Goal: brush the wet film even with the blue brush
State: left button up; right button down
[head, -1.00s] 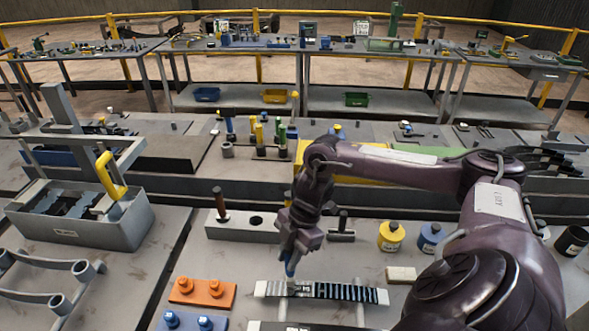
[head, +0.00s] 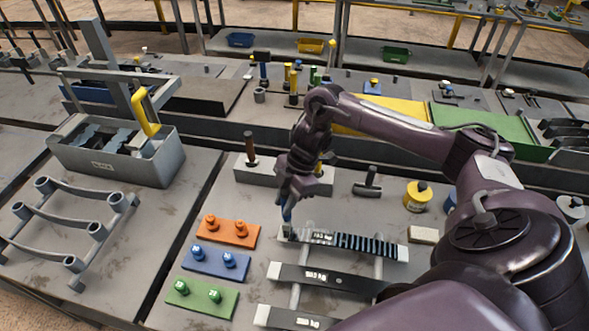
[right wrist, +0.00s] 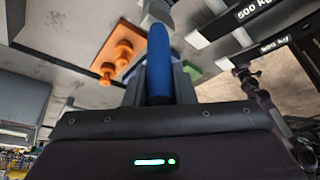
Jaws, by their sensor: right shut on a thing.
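My right gripper (head: 287,193) is shut on the blue brush (head: 286,214) above the left end of the top leaf spring. The brush points down at the spring; whether its bristles touch cannot be told. In the right wrist view the blue handle (right wrist: 158,62) stands up between the jaws, and its bristles are hidden. My left gripper is not in view.
Two more labelled springs (head: 340,282) lie in front on the same rack. Orange (head: 228,232), blue and green plates with knobs are to the left. A grey block (head: 275,176), a yellow pot (head: 417,195) and a pale block (head: 424,235) are nearby. A grey bin (head: 115,162) stands far left.

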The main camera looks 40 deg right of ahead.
aim_at(282, 192)
jog(key=shift+w+a+f, duration=0.1)
jog(key=shift+w+a, duration=0.1)
jog(key=shift+a, duration=0.05)
notch_tip(282, 192, up, 4)
jog(key=p, duration=0.3)
jog(key=shift+f, duration=0.2)
jog(key=shift+r, duration=0.3)
jog(key=shift+r+p, duration=0.4)
jog(key=shift+r, duration=0.55)
